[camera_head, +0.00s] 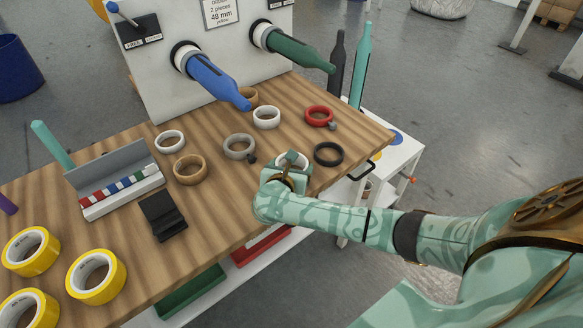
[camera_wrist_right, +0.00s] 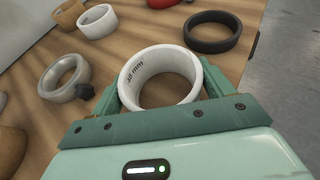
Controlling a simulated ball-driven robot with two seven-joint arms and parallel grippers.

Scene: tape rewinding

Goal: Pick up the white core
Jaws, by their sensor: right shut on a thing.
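My right gripper (camera_head: 291,165) is at the near right part of the wooden table. In the wrist view, its two green fingers (camera_wrist_right: 170,85) are shut on the sides of a white core (camera_wrist_right: 133,77) with dark print inside. Only a bit of this core's rim shows in the head view, behind the gripper. I cannot tell whether it touches the table or hangs just above it. Two other white cores lie on the table, one in the middle (camera_head: 266,124) and one farther left (camera_head: 170,147). My left gripper is not in view.
Around the held core lie a grey ring (camera_head: 228,149), a black ring (camera_head: 328,164) and a red ring (camera_head: 310,114). Tan rings (camera_head: 187,178) lie farther off. A panel with blue (camera_head: 215,80) and green (camera_head: 298,50) spindles stands behind. Yellow tape rolls (camera_head: 78,275) lie at left.

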